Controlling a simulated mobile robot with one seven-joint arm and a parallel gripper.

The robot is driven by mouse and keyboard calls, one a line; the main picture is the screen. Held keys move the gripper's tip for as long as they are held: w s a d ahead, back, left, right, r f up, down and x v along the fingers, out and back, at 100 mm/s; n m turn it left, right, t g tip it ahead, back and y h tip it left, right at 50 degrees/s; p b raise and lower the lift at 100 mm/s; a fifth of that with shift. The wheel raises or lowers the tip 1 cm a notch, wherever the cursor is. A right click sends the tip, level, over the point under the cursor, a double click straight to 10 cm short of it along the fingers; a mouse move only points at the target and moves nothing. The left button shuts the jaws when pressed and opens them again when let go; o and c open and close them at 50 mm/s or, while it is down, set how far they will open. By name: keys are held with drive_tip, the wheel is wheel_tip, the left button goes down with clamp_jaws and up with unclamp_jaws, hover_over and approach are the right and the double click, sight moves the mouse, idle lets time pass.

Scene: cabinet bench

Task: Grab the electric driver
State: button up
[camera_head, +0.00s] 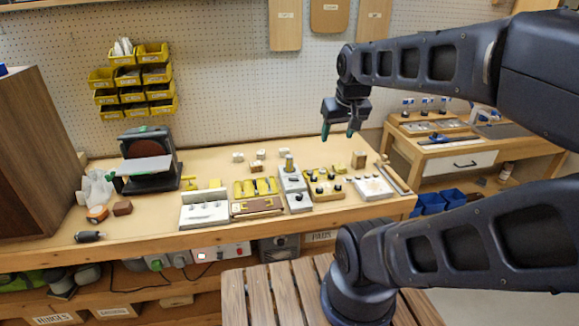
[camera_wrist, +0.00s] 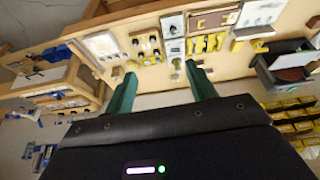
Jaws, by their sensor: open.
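A small dark handheld tool (camera_head: 90,236) with a lighter tip lies near the front left edge of the bench; it looks like the electric driver, but it is too small to be certain. I cannot make it out in the wrist view. My gripper (camera_head: 338,128) is open and empty, with green fingers pointing down, raised above the right part of the bench and far from the dark tool. In the wrist view the gripper (camera_wrist: 161,72) shows its two green fingers spread apart, with bench items beyond them.
The wooden bench (camera_head: 150,232) holds an orange-dark item (camera_head: 97,213), a brown block (camera_head: 122,208), a disc sander (camera_head: 148,165) and several fixture boards (camera_head: 204,212). A tall brown cabinet (camera_head: 35,150) stands at left. Yellow bins (camera_head: 133,95) hang on the pegboard. A slatted wooden surface (camera_head: 262,295) is in front.

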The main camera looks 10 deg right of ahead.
drive_tip(key=w+n+g, duration=0.1)
drive_tip(key=w+n, duration=0.3)
drive_tip(key=w, duration=0.8)
drive_tip(key=n+g, duration=0.4)
drive_tip(key=n, duration=0.7)
hover_over(290, 163)
drive_tip(key=w, duration=0.1)
wheel_tip(290, 163, down, 22)
drive_tip(key=shift+w+f, duration=0.3)
drive_tip(key=shift+f, duration=0.35)
wheel_tip(290, 163, down, 10)
drive_tip(key=shift+d+f, duration=0.1)
drive_tip(key=shift+f, duration=0.15)
drive_tip(key=shift+c, duration=0.5)
clamp_jaws()
